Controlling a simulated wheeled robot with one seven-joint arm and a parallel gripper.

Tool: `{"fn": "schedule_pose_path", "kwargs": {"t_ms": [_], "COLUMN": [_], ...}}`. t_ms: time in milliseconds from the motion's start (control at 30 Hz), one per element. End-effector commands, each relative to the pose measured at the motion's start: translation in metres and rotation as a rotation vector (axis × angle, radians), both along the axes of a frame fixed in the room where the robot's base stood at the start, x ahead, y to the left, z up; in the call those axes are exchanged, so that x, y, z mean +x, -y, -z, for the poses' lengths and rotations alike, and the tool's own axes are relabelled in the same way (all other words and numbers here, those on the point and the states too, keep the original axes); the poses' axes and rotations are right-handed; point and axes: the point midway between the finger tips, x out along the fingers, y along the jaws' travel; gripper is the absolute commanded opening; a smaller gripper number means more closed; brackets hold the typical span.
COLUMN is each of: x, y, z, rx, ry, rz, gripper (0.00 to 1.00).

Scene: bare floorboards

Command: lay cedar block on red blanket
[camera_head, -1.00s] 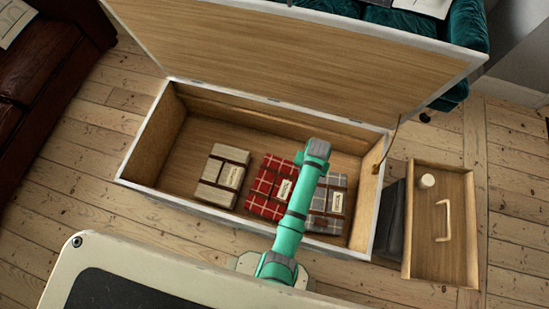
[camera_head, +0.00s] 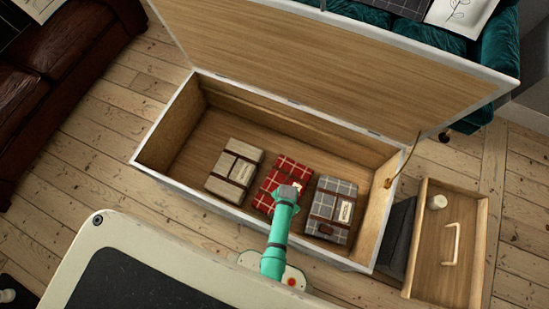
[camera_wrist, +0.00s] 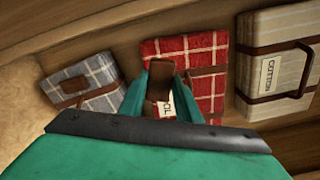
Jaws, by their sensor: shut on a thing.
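The red plaid blanket (camera_head: 291,173) lies folded on the chest floor, between a cream and a grey bundle. It also shows in the wrist view (camera_wrist: 206,52), with a brown strap and a partly hidden white label. My gripper (camera_wrist: 161,78) is shut on a small brown wooden block, the cedar block (camera_wrist: 159,68), in front of the red blanket in the wrist view. I cannot tell whether the block touches the blanket.
The open wooden chest (camera_head: 168,143) has its lid (camera_head: 330,60) raised behind. The cream bundle (camera_head: 247,151) and grey plaid bundle (camera_head: 340,185) flank the red one. A wooden drawer or tray (camera_head: 473,215) with a white round thing (camera_head: 437,201) is outside, right.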

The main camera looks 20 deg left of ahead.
Motion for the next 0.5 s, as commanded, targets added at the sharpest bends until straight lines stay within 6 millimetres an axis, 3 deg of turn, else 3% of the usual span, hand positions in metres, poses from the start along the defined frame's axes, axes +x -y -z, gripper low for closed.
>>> {"fn": "schedule_pose_path", "kwargs": {"t_ms": [233,500], "x": [0.001,0.001], "y": [-0.033,-0.048], "z": [0.038,0.055], "rx": [0.000,0.000], "ry": [-0.002,-0.001], "rz": [-0.002,-0.005], "gripper": [0.09,0.09]}}
